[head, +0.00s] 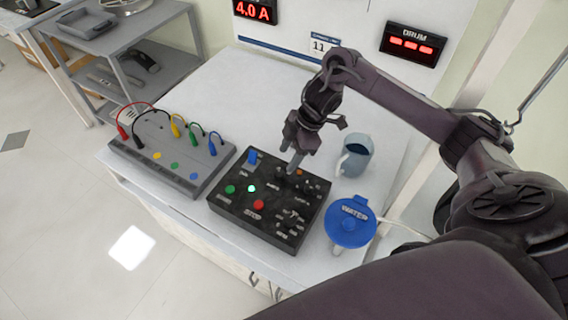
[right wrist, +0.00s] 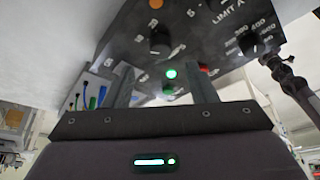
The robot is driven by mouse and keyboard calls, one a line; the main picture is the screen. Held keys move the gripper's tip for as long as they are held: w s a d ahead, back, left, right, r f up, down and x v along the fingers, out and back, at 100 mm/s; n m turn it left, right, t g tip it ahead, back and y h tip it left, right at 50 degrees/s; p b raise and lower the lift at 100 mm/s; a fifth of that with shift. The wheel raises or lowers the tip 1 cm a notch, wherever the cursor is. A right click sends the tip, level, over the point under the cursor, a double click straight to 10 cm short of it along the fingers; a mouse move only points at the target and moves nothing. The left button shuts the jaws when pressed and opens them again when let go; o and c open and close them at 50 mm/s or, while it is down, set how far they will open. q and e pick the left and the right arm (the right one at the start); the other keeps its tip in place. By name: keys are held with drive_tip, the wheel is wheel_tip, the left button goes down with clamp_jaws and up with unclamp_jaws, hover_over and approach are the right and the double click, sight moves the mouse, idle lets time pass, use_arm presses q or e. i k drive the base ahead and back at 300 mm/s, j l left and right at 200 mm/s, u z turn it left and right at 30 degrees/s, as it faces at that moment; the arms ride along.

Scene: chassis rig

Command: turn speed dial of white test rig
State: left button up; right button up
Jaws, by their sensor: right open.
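A black control box (head: 240,211) with several dark knobs, a lit green lamp (head: 252,188) and a red button (head: 258,204) lies on the white bench. I cannot read a speed label on it. My right gripper (head: 292,166) points down at the box's far part, open, with nothing seen between its fingers; its tips partly hide the knobs there. In the right wrist view, the gripper (right wrist: 163,85) has its fingers apart. One black knob (right wrist: 160,42) shows beyond them, and another (right wrist: 249,46) sits near the "LIMIT A" lettering. I cannot tell whether a finger touches the box. My left gripper is out of view.
A grey box (head: 172,158) with coloured cables stands left of the control box. A grey-blue mug (head: 355,157) and a blue-lidded container (head: 350,222) stand to its right. The back left bench top is clear.

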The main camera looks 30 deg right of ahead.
sight(289, 218)
drive_tip(key=k+j, duration=1.1)
drive_tip(key=k, duration=0.2)
